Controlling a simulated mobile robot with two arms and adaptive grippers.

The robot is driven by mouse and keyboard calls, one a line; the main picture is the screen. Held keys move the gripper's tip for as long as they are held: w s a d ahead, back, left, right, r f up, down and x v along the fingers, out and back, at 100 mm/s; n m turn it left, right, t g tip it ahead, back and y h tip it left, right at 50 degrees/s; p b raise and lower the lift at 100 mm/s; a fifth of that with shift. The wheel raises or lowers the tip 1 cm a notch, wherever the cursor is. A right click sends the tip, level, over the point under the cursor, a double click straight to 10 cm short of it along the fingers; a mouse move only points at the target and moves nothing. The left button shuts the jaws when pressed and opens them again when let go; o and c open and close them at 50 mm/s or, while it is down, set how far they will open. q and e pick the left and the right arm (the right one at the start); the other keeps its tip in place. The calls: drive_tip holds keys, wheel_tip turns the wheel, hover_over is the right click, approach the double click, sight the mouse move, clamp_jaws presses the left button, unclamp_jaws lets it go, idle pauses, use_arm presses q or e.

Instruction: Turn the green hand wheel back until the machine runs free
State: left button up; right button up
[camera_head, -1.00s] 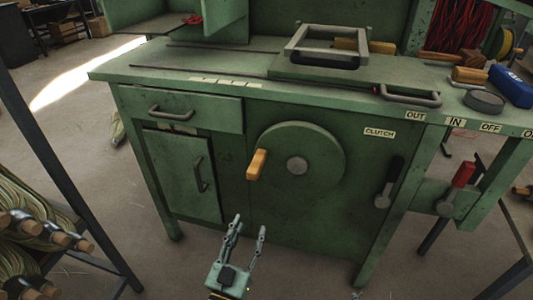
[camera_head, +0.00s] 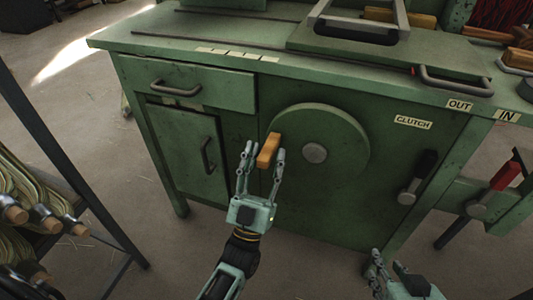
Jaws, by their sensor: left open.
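The green hand wheel (camera_head: 338,132) is a round disc on the front of the green machine, with a grey hub at its centre. Its orange-brown crank handle (camera_head: 270,146) sticks out at the wheel's left side. My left gripper (camera_head: 262,155) is open, with one finger on each side of the handle's lower part in the picture. I cannot tell whether the fingers touch it. My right gripper (camera_head: 376,268) is low at the bottom right, apart from the machine's controls; its finger opening is unclear.
A black-handled lever (camera_head: 417,177) below the CLUTCH label (camera_head: 413,122) and a red-handled lever (camera_head: 497,187) stand to the right. A drawer (camera_head: 190,84) and a cabinet door (camera_head: 185,148) with handles are left of the wheel. A rack of wound bundles (camera_head: 20,190) stands at far left.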

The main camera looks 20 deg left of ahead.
use_arm(q)
drive_tip(key=shift+w+r, duration=0.25)
clamp_jaws()
idle(0.3)
